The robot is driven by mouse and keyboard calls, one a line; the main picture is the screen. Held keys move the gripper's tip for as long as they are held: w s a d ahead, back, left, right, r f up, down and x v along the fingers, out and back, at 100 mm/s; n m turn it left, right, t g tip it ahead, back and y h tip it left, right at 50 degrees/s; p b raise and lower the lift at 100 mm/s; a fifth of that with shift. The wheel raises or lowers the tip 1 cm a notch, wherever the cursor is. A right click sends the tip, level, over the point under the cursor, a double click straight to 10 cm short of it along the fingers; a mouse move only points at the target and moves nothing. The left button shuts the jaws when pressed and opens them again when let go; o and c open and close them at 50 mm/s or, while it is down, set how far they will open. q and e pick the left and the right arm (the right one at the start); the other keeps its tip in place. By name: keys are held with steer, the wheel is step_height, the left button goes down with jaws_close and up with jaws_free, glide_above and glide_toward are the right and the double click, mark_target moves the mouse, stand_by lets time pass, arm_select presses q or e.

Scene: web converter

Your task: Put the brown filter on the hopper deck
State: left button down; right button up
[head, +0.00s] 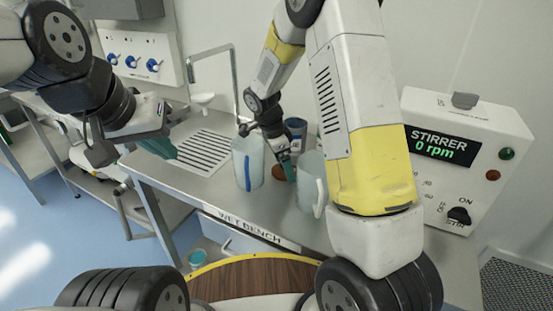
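A brown round thing (278,172), probably the brown filter, lies on the wet bench (215,187) between two pale jugs and is partly hidden. My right gripper (287,165) reaches down from above, with a teal fingertip just beside the brown thing. I cannot tell whether it touches it or how far its fingers are apart. My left gripper (158,147) is over the left part of the bench, teal fingertip pointing right and down. It seems to hold nothing, but its opening is unclear. I cannot make out a hopper deck.
A jug with a blue stripe (247,165) and a handled jug (312,185) stand close on both sides of the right gripper. A blue-labelled tub (295,132) stands behind. A tap (234,75), a drain grille (205,149) and a stirrer box (470,150) are nearby.

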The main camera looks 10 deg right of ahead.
steer(key=shift+r, duration=0.1)
steer(key=c, duration=1.3)
